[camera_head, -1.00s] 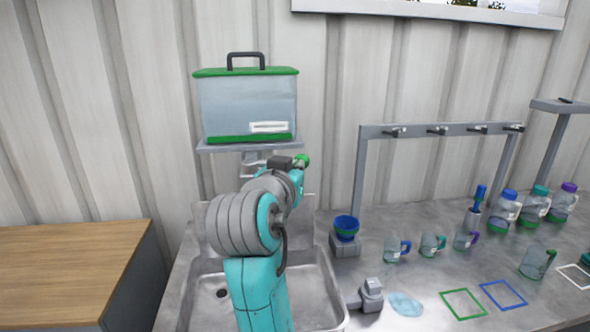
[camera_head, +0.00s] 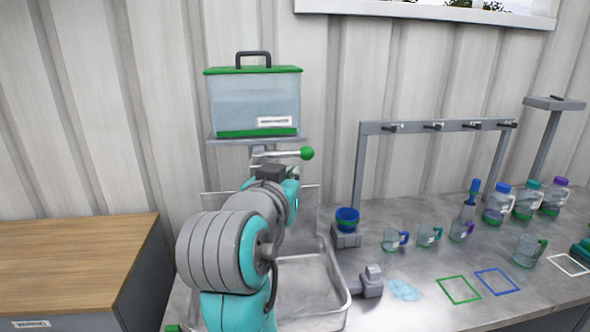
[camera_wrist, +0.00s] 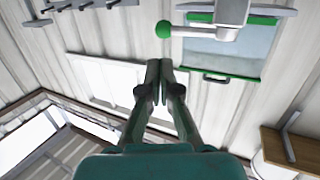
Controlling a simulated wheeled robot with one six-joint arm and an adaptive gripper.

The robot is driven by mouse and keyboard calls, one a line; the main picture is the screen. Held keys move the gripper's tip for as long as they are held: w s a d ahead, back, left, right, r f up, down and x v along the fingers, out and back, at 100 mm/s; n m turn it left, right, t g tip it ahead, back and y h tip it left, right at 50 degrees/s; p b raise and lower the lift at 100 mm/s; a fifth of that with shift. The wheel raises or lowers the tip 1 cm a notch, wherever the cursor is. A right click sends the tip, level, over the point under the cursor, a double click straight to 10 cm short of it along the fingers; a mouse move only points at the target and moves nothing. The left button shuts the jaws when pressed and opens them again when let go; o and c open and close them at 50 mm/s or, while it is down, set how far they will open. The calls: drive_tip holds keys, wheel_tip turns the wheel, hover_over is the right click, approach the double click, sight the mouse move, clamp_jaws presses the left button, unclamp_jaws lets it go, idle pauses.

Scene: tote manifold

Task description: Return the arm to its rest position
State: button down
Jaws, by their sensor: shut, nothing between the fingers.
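My arm rises from the bottom of the head view in front of the sink (camera_head: 305,290), with teal and grey links. My gripper's fingers are mostly hidden behind the arm in the head view. In the wrist view my gripper (camera_wrist: 160,66) is shut and empty, its fingertips together. A clear tote (camera_head: 253,102) with a green lid and dark handle sits on a wall shelf above the sink. Below it a lever with a green ball knob (camera_head: 307,153) sticks out to the right. The knob also shows in the wrist view (camera_wrist: 163,29), apart from the fingertips.
A wood-topped cabinet (camera_head: 70,262) stands at left.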

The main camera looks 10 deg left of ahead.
drive_tip(key=s+d+f+n+y, duration=0.1)
drive_tip(key=d+f+n, duration=0.15)
drive_tip(key=f, duration=0.75)
drive_tip(key=s+d+f+n+y, duration=0.1)
drive_tip(key=d+f, duration=0.3)
drive_tip(key=f, duration=0.5)
drive_tip(key=s+d+f+n+y, duration=0.1)
drive_tip(key=s+d+f, duration=0.35)
drive_tip(key=f, duration=0.45)
drive_tip(key=s+d+f+n+y, duration=0.1)
drive_tip(key=s+d+f, duration=0.3)
drive_tip(key=s+f, duration=0.3)
drive_tip(key=s+d+f+g, duration=0.1)
drive_tip(key=s+d+f, duration=0.25)
drive_tip(key=s, duration=0.45)
drive_tip(key=s+d+f, duration=0.3)
drive_tip(key=s+f, duration=0.2)
drive_tip(key=s, duration=0.2)
drive_tip(key=s+d+r+m, duration=0.1)
drive_tip(key=s+d+m, duration=0.1)
drive_tip(key=s, duration=0.7)
drive_tip(key=s+d+r+m+h, duration=0.1)
drive_tip(key=s+d+r+m, duration=0.1)
drive_tip(key=s, duration=0.7)
drive_tip(key=shift+g+h, duration=0.3)
drive_tip(key=shift+w, duration=0.1)
